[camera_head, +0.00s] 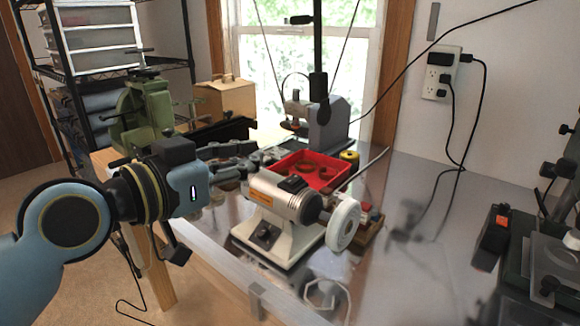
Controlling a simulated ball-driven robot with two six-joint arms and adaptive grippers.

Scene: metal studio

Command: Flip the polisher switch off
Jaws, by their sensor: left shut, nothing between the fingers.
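The bench polisher (285,200) stands on the shiny metal bench near the middle, with a pale motor housing and base. Its white buffing wheel (343,224) is on its right end. A dark switch panel (264,235) is on the front of the base; the position of the switch is too small to tell. My left gripper (240,170) reaches in from the left. It is shut and empty, beyond the blue wrist, left of the polisher housing and above the switch panel. Its tips are hard to make out against dark items behind. My right gripper is not in view.
A red tray (305,170) sits behind the polisher, and a grey machine (322,122) behind that. A green vise (143,112) stands at the back left. A wall outlet (440,72) has black cords. Dark machinery (545,265) fills the right edge. The bench right of the wheel is mostly clear.

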